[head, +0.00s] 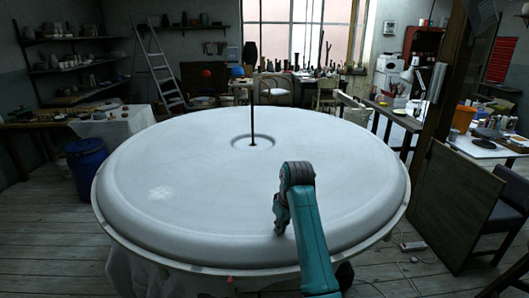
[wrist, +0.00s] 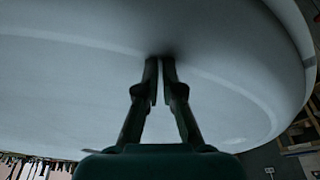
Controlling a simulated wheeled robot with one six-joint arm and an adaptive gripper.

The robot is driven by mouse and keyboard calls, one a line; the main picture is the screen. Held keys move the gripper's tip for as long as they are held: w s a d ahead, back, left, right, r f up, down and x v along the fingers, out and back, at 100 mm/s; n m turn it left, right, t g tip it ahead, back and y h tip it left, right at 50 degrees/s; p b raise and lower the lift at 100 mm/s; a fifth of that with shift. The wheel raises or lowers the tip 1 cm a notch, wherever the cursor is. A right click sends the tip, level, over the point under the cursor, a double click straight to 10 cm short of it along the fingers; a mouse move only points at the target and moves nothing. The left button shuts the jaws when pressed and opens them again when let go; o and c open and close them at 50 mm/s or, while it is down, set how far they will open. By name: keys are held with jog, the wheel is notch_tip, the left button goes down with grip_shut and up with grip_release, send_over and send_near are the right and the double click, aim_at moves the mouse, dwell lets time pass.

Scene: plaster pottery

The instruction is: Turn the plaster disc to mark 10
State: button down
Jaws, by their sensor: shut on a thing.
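The large white plaster disc (head: 190,160) lies flat in the head view, with a raised rounded rim and a small ring at its centre. A thin dark rod (head: 252,115) stands upright in that ring. My gripper (head: 279,233) reaches down to the front right part of the disc. In the wrist view, the two fingers of my gripper (wrist: 160,66) are close together, with their tips at the disc's surface (wrist: 70,85). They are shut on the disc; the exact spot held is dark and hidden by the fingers. No numbered mark is legible.
A small red pointer (head: 230,279) shows below the disc's front edge. A blue barrel (head: 87,165) stands to the left and a dark panel (head: 455,205) to the right. Wooden floor (head: 50,235) is clear at the front left.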

aim_at(217, 234)
jog(key=shift+s+a+f, duration=0.15)
jog(key=shift+a+f, duration=0.05)
jog(key=shift+a, duration=0.2)
jog(key=shift+s+a+f, duration=0.1)
jog(key=shift+a+f, duration=0.05)
jog(key=shift+a, duration=0.25)
jog(key=shift+a, duration=0.1)
jog(key=shift+a, duration=0.1)
jog(key=shift+w+a+r, duration=0.1)
jog(key=shift+a+r, duration=0.05)
jog(key=shift+a, duration=2)
jog(key=shift+w+a+r, duration=0.1)
jog(key=shift+a+r, duration=0.05)
jog(key=shift+a, duration=2)
jog(key=shift+a, duration=0.1)
jog(key=shift+w+a+f, duration=0.1)
jog(key=shift+w+a, duration=0.1)
jog(key=shift+a, duration=1.65)
jog(key=shift+w+a, duration=0.2)
jog(key=shift+a, duration=1.65)
jog(key=shift+a+f, duration=0.2)
jog(key=shift+a, duration=0.5)
jog(key=shift+a, duration=0.1)
